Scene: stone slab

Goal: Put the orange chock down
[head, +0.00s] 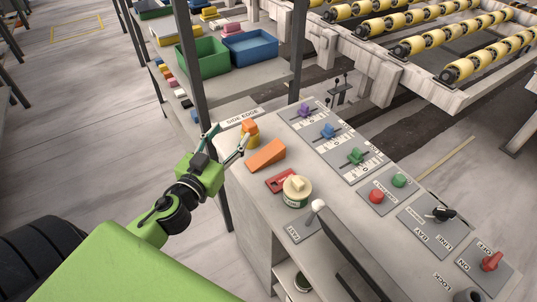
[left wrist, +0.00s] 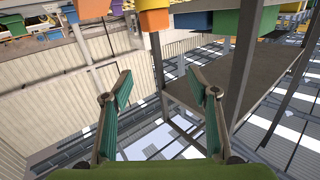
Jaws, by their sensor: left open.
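The orange chock (head: 266,154) is a wedge lying on the pale stone slab (head: 328,190) near its left end, behind a red object. My left gripper (head: 226,142) is at the left edge of the slab, to the left of the chock and apart from it. Its fingers are spread. In the left wrist view the gripper (left wrist: 160,95) shows two teal-padded fingers wide apart with nothing between them. The chock cannot be made out in that view. My right gripper is not in view.
An orange-and-yellow piece (head: 250,130) stands close behind the chock, near my left fingers. A red object (head: 280,181) and a round tin (head: 297,191) stand in front. Slider panels (head: 330,135) and switches fill the right side. Green (head: 202,57) and blue bins (head: 250,47) sit on a shelf behind.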

